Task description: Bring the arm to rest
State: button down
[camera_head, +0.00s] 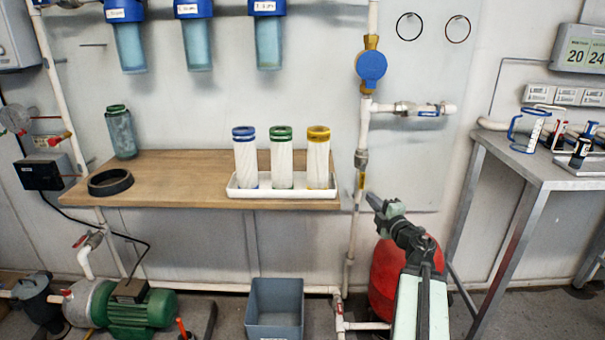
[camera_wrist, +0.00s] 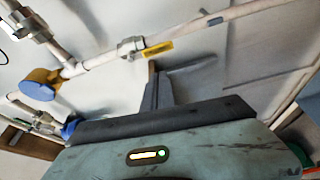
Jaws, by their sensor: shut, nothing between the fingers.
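My gripper (camera_head: 371,200) is in the lower right of the head view, at the end of my arm. It is in front of the vertical white pipe and the red tank, to the right of the wooden shelf. In the wrist view my gripper (camera_wrist: 153,80) points toward the wall, below the pipe with the yellow tag. Its fingers are together and hold nothing. Whether it touches the pipe cannot be told.
A wooden shelf (camera_head: 170,187) holds a white tray (camera_head: 280,192) with three filter cartridges. A grey bin (camera_head: 275,308) stands on the floor below. A red tank (camera_head: 386,280) is behind my arm. A metal table (camera_head: 525,168) with tools stands at right. A blue meter (camera_head: 371,68) sits on the pipe.

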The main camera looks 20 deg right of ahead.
jog(key=w+a+f+m+g+h, duration=0.15)
jog(key=w+m+g+h, duration=0.3)
jog(key=m+h, duration=0.55)
jog(key=s+a+f+m+g+y, duration=0.2)
jog(key=a+f+m+g+y, duration=0.4)
jog(key=a+f, duration=0.9)
jog(key=s+a+f+g+y, duration=0.35)
jog(key=s+a, duration=0.25)
jog(key=a, duration=0.5)
jog(key=s+a+f+g+y, duration=0.2)
jog(key=s+a+f+g, duration=0.3)
jog(key=a, duration=0.7)
notch_tip(320, 180, up, 38)
jog(key=p, duration=3.7)
jog(key=shift+s+d+f+t, duration=0.2)
jog(key=shift+s+d+t, duration=0.1)
jog(key=shift+s, duration=0.05)
